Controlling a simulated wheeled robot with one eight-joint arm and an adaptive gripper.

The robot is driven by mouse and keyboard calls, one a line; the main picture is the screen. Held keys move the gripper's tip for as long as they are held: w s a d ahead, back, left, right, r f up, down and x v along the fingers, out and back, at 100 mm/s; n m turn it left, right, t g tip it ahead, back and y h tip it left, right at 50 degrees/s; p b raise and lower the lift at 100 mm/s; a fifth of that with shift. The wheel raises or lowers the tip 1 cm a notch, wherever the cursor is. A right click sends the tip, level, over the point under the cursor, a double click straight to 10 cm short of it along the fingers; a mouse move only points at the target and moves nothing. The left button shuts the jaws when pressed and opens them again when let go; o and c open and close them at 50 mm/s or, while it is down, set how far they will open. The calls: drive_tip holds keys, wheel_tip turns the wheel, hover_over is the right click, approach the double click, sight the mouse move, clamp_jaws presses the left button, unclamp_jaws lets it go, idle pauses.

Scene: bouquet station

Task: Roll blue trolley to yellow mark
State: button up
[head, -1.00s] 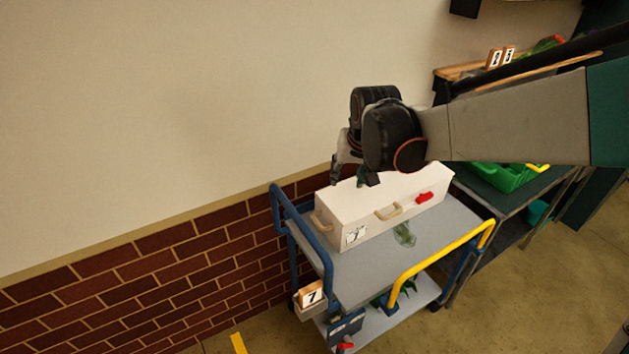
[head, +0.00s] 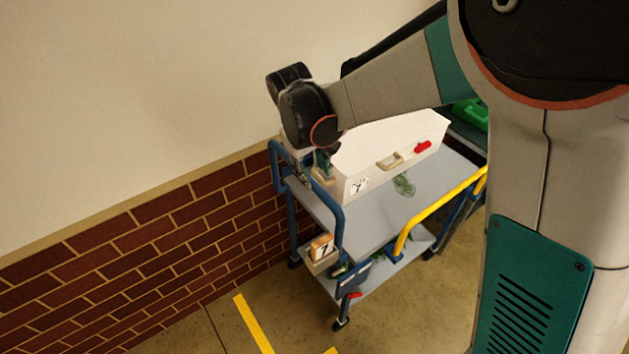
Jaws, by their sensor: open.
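The blue trolley (head: 345,220) stands by the brick wall, with a grey top shelf, a lower shelf, a blue push handle at its left end and a yellow rail (head: 437,207) along its near side. My gripper (head: 312,172) is over the trolley's left end, close to the blue handle and the white case. It is open; whether it touches the handle cannot be told, as my wrist partly hides it. The yellow mark (head: 253,324) is tape on the floor, left of and in front of the trolley, and part of it runs out of the picture.
A white case (head: 385,160) with a red latch lies on the top shelf beside a green glassy item (head: 404,185). A green crate (head: 471,113) is behind. Floor left of the trolley is clear.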

sight(319, 189)
drive_tip(key=f, duration=0.2)
drive_tip(key=d+f+b, duration=0.1)
drive_tip(key=f, duration=0.2)
drive_tip(key=w+f, duration=0.1)
drive_tip(key=f, duration=0.1)
drive_tip(key=shift+d+f, duration=0.25)
drive_tip(key=shift+f, duration=0.05)
drive_tip(key=shift+s, duration=0.1)
clamp_jaws()
